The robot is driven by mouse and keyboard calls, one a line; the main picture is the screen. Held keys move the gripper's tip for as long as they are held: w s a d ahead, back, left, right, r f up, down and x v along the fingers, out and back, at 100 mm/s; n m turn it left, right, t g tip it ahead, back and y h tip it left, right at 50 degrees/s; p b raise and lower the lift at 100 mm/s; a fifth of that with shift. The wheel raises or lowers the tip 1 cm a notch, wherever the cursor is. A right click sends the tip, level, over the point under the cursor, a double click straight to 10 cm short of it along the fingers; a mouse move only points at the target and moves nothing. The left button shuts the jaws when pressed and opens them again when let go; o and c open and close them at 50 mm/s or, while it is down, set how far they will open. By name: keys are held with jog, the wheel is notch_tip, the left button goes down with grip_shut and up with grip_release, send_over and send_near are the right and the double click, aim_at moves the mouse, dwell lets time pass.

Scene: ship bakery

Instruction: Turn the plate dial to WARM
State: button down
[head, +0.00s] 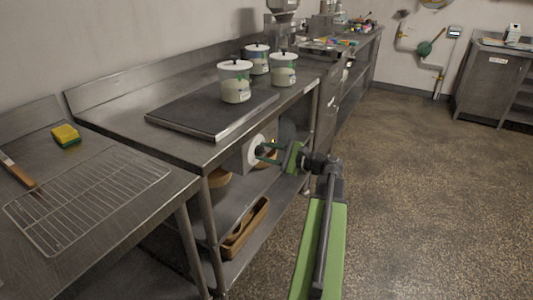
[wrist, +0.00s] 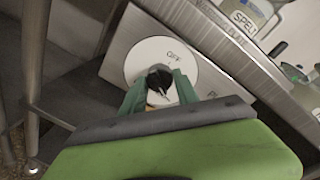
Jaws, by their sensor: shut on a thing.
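The plate dial is a white disc (wrist: 138,58) on a grey front panel (wrist: 118,28). The word OFF shows near its upper right edge, and a partly hidden word starting with P is on the panel at lower right. I cannot read WARM anywhere. The disc also shows in the head view (head: 256,142) below the counter edge. My gripper (wrist: 160,84) has its green fingers on either side of the dark knob (wrist: 158,76) at the disc's middle, shut on it. In the head view my gripper (head: 267,153) reaches the dial from the right. The knob's pointing direction is unclear.
A shelf below holds a wooden tray (head: 244,232). A wire rack (head: 90,200) and a sponge (head: 66,134) lie at left. The floor (head: 430,200) at right is clear.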

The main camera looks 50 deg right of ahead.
jog(key=shift+f+m, duration=0.1)
jog(key=shift+m, duration=1.4)
jog(key=c, duration=0.9)
grip_release()
jog(key=shift+s, duration=0.1)
jog(key=v, duration=1.7)
jog(key=shift+d, duration=0.25)
